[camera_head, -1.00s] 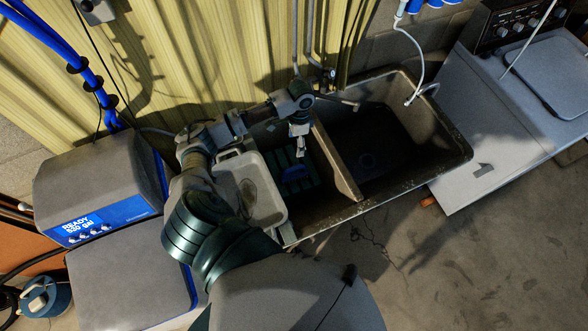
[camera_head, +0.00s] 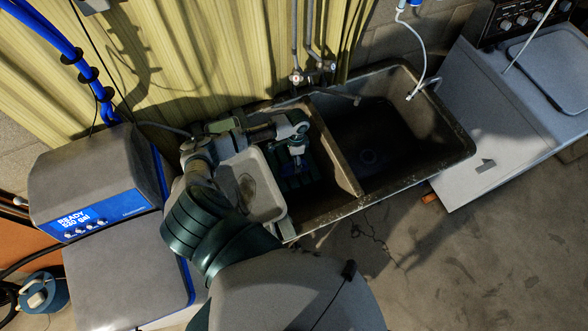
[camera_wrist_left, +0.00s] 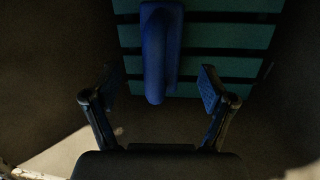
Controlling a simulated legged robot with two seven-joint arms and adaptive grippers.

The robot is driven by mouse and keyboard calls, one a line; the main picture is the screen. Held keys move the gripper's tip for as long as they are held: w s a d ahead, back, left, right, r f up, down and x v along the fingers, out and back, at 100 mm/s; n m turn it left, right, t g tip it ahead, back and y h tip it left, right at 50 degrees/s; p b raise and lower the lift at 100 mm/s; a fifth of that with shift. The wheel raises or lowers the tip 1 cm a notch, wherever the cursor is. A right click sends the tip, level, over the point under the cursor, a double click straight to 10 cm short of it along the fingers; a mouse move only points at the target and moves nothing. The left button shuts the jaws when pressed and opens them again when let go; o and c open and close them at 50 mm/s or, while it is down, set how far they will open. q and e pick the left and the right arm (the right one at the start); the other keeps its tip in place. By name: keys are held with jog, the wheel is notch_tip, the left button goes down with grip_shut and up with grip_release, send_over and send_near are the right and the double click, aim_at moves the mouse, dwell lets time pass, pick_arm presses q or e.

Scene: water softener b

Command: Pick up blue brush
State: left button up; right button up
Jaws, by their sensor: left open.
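The blue brush (camera_wrist_left: 157,50) lies on a green slatted rack (camera_wrist_left: 225,37) in the left wrist view. Its handle end points toward my left gripper (camera_wrist_left: 158,88). The gripper is open, with one finger on each side of the handle's line, and nothing is held. In the head view my left gripper (camera_head: 297,162) reaches down into the left sink basin, above the green rack (camera_head: 298,183). There the brush is mostly hidden by the gripper and shadow. My right gripper is not in view.
The double sink has a divider (camera_head: 335,150) right of my gripper and an empty right basin (camera_head: 375,150). A grey tray (camera_head: 262,205) sits at the sink's left side under my arm. A water softener (camera_head: 95,195) stands left; a white washing machine (camera_head: 510,120) stands right.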

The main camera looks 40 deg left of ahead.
pick_arm(q)
jog(key=f, duration=0.3)
jog(key=shift+s+f, duration=0.3)
jog(key=shift+f, duration=0.05)
jog(key=shift+a+f, duration=0.1)
jog(key=shift+f, duration=0.05)
